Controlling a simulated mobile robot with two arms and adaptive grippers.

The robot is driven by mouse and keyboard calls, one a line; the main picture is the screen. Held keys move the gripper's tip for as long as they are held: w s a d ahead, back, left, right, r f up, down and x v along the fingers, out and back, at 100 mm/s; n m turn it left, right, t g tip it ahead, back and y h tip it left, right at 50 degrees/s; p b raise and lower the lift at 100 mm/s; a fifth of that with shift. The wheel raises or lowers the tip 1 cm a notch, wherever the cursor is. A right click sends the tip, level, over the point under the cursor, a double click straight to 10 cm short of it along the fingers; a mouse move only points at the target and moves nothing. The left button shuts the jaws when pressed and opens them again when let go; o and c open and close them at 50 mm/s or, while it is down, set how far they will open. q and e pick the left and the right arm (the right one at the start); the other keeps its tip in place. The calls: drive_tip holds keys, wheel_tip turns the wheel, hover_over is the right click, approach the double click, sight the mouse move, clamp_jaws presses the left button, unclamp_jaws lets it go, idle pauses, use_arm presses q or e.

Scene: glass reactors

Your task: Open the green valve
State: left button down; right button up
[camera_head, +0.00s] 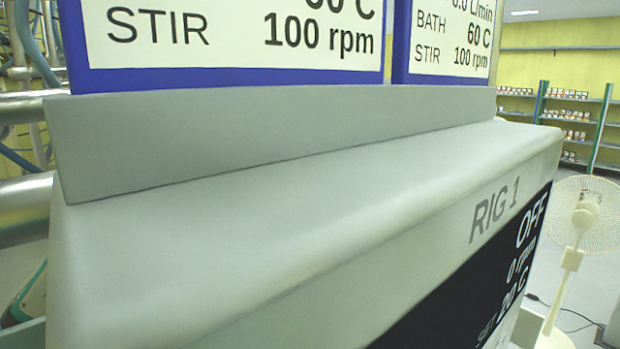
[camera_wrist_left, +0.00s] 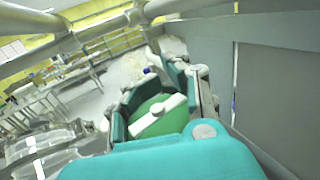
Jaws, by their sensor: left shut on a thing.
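The green valve (camera_wrist_left: 172,123) is a round green knob with a white bar across its face, seen in the left wrist view. The white bar runs slanted, from lower left to upper right. My left gripper (camera_wrist_left: 160,92), with teal and grey fingers, is shut on the valve, one finger on each side of the knob. The teal body of the gripper hides the valve's lower part. The head view shows neither the valve nor either gripper. My right gripper is in neither view.
In the head view, a grey cabinet (camera_head: 300,215) marked RIG 1, its display reading OFF, fills the front. Sign panels (camera_head: 230,40) stand behind it. A fan (camera_head: 580,215) is at right. In the wrist view, metal pipes (camera_wrist_left: 100,30) and a grey panel (camera_wrist_left: 280,90) flank the gripper.

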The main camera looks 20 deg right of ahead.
use_arm(q)
drive_tip(key=c, duration=2)
unclamp_jaws()
drive_tip(key=shift+r, duration=0.1)
drive_tip(key=o, duration=0.7)
drive_tip(key=shift+w+a, duration=0.1)
drive_tip(key=shift+a, duration=0.2)
drive_tip(key=o, duration=0.3)
drive_tip(key=shift+d, duration=0.1)
drive_tip(key=shift+o, duration=0.2)
drive_tip(key=shift+d, duration=0.1)
drive_tip(key=a, duration=1.2)
drive_tip(key=shift+w, duration=0.15)
